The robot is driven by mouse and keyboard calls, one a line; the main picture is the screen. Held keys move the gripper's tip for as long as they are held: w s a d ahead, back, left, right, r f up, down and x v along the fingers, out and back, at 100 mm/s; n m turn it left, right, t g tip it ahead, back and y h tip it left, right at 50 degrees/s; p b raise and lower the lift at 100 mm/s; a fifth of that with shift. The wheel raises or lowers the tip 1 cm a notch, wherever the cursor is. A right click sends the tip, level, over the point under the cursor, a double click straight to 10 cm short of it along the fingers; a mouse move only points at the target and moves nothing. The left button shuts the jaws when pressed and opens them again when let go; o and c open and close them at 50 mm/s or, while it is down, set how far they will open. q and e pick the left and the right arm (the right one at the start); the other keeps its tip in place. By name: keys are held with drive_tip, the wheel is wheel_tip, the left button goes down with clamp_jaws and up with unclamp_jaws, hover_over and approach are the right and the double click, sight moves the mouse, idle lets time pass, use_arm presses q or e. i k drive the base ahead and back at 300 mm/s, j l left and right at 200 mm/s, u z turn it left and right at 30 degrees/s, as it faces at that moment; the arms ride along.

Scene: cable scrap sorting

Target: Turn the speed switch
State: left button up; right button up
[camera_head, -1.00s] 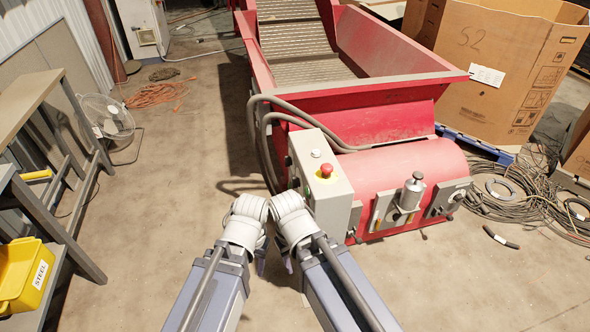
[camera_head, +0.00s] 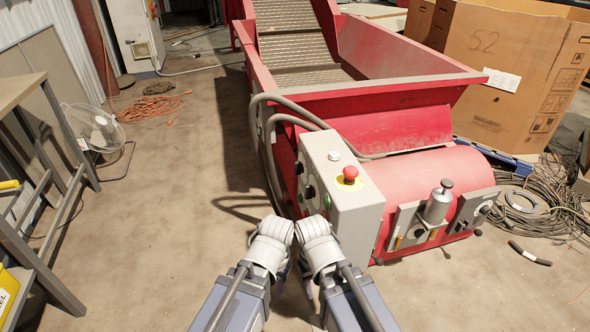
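A grey control box (camera_head: 348,196) stands at the near end of the red conveyor (camera_head: 415,185). Its top has a red mushroom button (camera_head: 350,173) on a yellow base and a pale button (camera_head: 334,156). Its left side carries several dark knobs (camera_head: 310,192); which one is the speed switch I cannot tell. Another plate with a round dial (camera_head: 484,210) sits at the conveyor's right end. My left gripper (camera_head: 280,285) and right gripper (camera_head: 307,288) are below the box, close together, mostly hidden behind my wrists. Their fingers are too hidden to show open or shut.
A large cardboard box (camera_head: 500,75) stands at the right, with coiled cables (camera_head: 530,205) on the floor before it. A workbench (camera_head: 30,130) and a white fan (camera_head: 95,128) are at the left. The floor (camera_head: 170,215) between is clear.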

sight(299, 168)
drive_tip(key=i+j, duration=0.1)
drive_tip(key=j, duration=0.2)
drive_tip(key=i+j+z, duration=0.1)
drive_tip(key=j, duration=0.25)
drive_tip(key=i+j, duration=0.15)
drive_tip(key=j, duration=0.15)
drive_tip(key=i+j, duration=0.1)
drive_tip(key=j, duration=0.25)
drive_tip(key=l+z, duration=0.05)
